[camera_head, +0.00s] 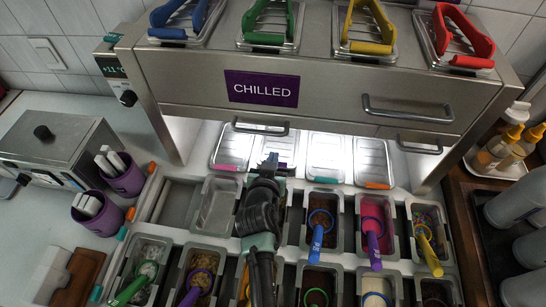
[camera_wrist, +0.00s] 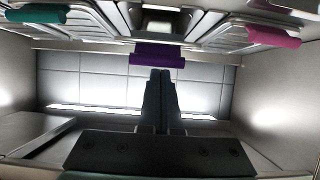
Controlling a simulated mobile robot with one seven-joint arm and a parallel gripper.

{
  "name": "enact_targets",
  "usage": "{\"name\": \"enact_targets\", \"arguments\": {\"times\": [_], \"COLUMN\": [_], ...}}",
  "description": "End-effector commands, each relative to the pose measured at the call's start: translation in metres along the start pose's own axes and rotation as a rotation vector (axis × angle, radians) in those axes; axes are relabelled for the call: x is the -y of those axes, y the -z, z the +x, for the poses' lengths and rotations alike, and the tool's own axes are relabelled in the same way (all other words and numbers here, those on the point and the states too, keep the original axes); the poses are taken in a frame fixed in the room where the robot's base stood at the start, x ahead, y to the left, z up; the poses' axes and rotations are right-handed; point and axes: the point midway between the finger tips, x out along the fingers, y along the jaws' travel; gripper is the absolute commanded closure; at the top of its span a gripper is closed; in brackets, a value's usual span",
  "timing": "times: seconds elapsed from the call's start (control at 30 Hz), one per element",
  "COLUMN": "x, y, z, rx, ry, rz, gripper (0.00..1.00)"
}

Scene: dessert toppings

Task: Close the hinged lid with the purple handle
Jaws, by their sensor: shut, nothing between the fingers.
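The lid with the purple handle (camera_wrist: 157,55) stands open at the back of the tub row, among several raised metal lids. In the wrist view its handle lies across the upper middle. In the head view my arm hides most of this lid; only a purple bit (camera_head: 286,164) shows beside my gripper. My gripper (camera_head: 272,158) is shut and empty, with its fingertips (camera_wrist: 160,73) right at the purple handle. I cannot tell whether they touch it. The tub under this lid is mostly hidden by my arm.
Neighbouring raised lids have a pink handle (camera_head: 223,168) and a teal handle (camera_head: 327,180); another has an orange handle (camera_head: 376,185). The steel chilled cabinet (camera_head: 205,92) overhangs them. Topping tubs with coloured scoops (camera_head: 318,237) stand right of my arm. An empty tub (camera_head: 216,207) is on its left.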

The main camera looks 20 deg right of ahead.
Motion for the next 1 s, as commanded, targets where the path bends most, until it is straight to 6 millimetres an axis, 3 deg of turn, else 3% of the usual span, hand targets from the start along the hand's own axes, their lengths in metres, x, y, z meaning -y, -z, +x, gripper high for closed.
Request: {"name": "enact_targets", "arguments": {"times": [0.33,0.6,1.0], "x": [0.000,-0.001,0.000], "y": [-0.003,-0.026,-0.024], "z": [0.001,0.004,0.002], "rx": [0.000,0.000,0.000], "ry": [-0.001,-0.001,-0.001], "rz": [0.000,0.000,0.000], "gripper": [1.00,1.00,1.00]}}
